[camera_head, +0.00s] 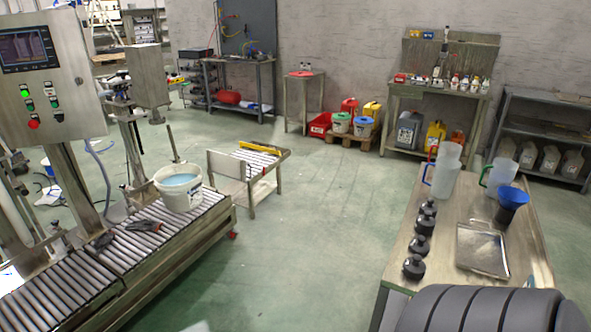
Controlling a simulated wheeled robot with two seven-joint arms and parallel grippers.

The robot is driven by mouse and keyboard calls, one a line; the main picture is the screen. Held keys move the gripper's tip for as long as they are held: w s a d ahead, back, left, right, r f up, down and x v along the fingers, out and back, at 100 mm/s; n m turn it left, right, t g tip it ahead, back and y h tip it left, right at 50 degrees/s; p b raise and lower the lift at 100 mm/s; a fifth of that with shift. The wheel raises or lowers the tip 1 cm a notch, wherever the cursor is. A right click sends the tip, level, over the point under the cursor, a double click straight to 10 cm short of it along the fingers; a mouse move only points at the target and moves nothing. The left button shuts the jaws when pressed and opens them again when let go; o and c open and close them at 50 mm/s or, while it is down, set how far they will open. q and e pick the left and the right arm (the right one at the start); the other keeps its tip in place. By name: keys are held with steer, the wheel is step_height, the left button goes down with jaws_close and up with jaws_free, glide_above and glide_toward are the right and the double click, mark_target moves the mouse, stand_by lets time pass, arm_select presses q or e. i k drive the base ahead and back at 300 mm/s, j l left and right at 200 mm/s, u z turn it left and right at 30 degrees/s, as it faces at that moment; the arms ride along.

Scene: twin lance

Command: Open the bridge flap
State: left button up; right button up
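A pale flat plate (226,165), which looks like the bridge flap, is at the near left end of a short roller table (272,159). It looks steeply tilted or upright, beside the end of the long roller conveyor (140,245). I cannot tell its exact angle or see its hinge. A white bucket (180,187) with pale blue contents stands on the conveyor near that end. A yellow bar (260,148) lies on the short roller table. Neither of my grippers is in view.
A control panel (45,75) stands over the conveyor on the left. A bench (448,277) with jugs, a blue funnel (512,196), dark capped bottles and a metal tray (482,250) is at right. Green floor (310,240) between them is clear.

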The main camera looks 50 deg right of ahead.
mark_target(231, 166)
steer(key=z, duration=1.5)
steer(key=i+j+z, duration=0.4)
steer(key=i, duration=0.4)
steer(key=i+j+z, duration=0.35)
steer(key=i+j, duration=0.35)
